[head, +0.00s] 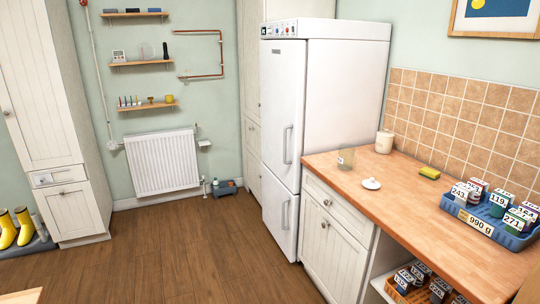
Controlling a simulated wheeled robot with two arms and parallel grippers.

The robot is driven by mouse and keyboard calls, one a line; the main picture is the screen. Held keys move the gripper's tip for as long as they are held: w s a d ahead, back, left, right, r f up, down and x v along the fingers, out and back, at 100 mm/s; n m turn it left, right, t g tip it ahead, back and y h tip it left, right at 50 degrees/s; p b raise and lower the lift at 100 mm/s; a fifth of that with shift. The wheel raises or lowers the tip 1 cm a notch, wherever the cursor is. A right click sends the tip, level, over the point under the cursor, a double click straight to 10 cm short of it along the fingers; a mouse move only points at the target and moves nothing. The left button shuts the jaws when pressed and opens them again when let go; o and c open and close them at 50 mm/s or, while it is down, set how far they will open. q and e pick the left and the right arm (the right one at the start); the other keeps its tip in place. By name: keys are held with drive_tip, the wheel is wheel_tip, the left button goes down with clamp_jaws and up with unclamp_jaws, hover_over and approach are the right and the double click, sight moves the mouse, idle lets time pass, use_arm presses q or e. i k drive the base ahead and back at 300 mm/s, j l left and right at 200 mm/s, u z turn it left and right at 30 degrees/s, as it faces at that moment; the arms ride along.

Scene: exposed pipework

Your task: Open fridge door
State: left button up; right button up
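A tall white fridge (333,110) stands at the back, right of the middle, next to the counter. Its tall upper door (284,110) is shut and has a grey vertical handle (288,144). Its lower door (279,215) is also shut and has a shorter vertical handle (285,214). A control panel with small knobs runs along the top front. Neither of my grippers shows in the head view.
A white cabinet (52,110) and yellow boots are at left. The wooden floor (170,255) before the fridge is clear.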

sight(282, 63)
drive_tip(key=i+j+u, duration=0.15)
drive_tip(key=i+u, duration=0.25)
drive_tip(key=i, duration=0.2)
drive_tip(key=i+u, duration=0.4)
drive_tip(key=i, duration=0.15)
drive_tip(key=i+j+z, duration=0.1)
drive_tip(key=i+z, duration=0.3)
drive_tip(key=i+j+z, duration=0.3)
drive_tip(key=i+z, duration=0.15)
drive_tip(key=i+j+z, duration=0.4)
drive_tip(key=i+j, duration=0.05)
drive_tip(key=i, duration=0.05)
